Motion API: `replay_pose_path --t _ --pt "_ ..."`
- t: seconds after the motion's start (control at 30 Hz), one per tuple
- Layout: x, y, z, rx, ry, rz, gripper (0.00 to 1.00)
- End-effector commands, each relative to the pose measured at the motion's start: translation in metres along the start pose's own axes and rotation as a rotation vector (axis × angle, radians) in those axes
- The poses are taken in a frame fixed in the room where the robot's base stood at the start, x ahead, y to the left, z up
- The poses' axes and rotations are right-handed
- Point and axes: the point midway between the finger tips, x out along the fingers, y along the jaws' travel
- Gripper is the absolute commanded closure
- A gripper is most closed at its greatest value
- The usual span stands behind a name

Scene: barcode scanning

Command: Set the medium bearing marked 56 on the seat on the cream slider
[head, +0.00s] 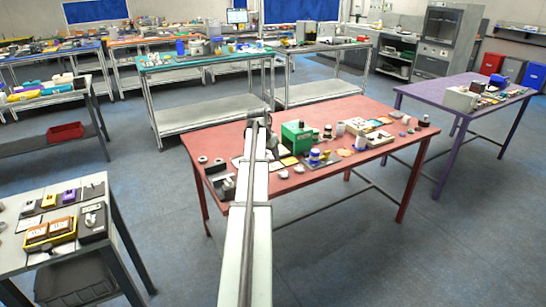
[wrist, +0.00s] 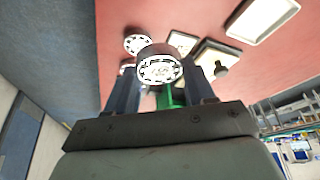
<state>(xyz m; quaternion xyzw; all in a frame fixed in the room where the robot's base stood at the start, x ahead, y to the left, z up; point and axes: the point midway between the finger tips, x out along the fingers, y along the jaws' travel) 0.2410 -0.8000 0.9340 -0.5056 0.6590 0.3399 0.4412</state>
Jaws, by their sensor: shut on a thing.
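In the wrist view my gripper (wrist: 159,78) is shut on a round metal bearing (wrist: 158,66), with a dark finger on each side of it. Its ring of rolling parts faces the camera; I cannot read the mark 56 on it. A second, similar round part (wrist: 137,43) shows just beyond it, apart from the fingers. A green piece (wrist: 172,97) shows behind the bearing, between the fingers.
The red table (head: 330,109) carries a green box (head: 296,137), a grey bracket-like block (head: 222,186) and small rings (head: 218,160) at its left end. Several small parts crowd its middle and right. In the wrist view a pale tray (wrist: 262,17) lies at the top right.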

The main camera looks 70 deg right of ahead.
Motion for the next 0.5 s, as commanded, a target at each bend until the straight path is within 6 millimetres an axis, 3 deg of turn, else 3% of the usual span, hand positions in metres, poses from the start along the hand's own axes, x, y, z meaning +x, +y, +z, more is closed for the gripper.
replay_pose_path --t 0.03,0.2,0.5 --pt "0.005 -0.011 -0.022 0.002 0.0 0.003 0.87" --pt "0.021 -0.034 -0.077 0.006 0.002 0.022 0.87" --pt "0.043 -0.072 -0.162 0.082 0.001 0.074 0.87"
